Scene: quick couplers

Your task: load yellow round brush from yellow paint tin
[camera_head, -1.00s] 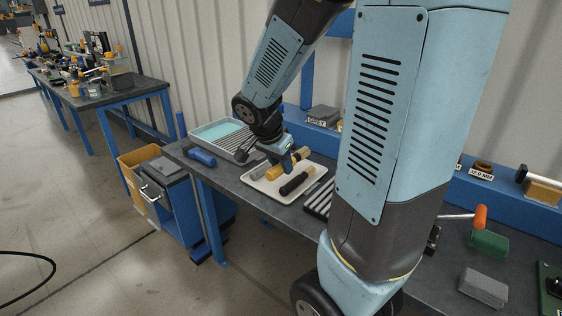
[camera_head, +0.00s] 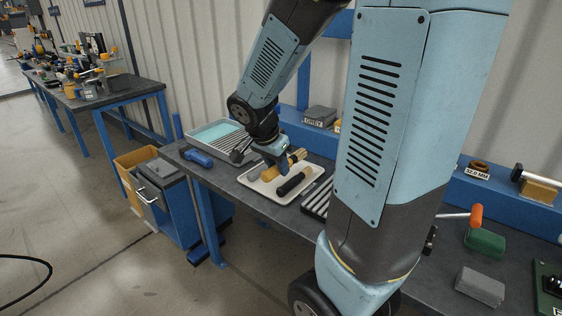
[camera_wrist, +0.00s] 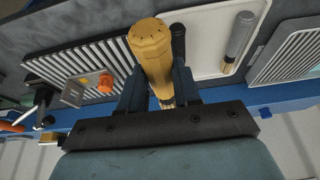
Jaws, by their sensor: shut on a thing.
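The yellow round brush (camera_head: 298,156) is held in my gripper (camera_head: 277,168), over the white tray (camera_head: 310,186). In the wrist view its thick yellow handle (camera_wrist: 150,42) stands up between the two dark fingers of my gripper (camera_wrist: 158,92), which are shut on it. Its bristle end is mostly hidden by the gripper. A black-handled brush (camera_head: 291,183) lies in the tray beside it. I cannot clearly make out the yellow paint tin; small yellow items (camera_head: 72,88) stand on the far table.
A grey brush (camera_wrist: 237,42) also lies in the white tray. A teal-lined paint tray (camera_head: 208,133) and a blue tool (camera_head: 197,158) lie to the left. A ribbed rack (camera_head: 318,204) is at the tray's right. A blue cart (camera_head: 178,197) stands below; open floor lies at left.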

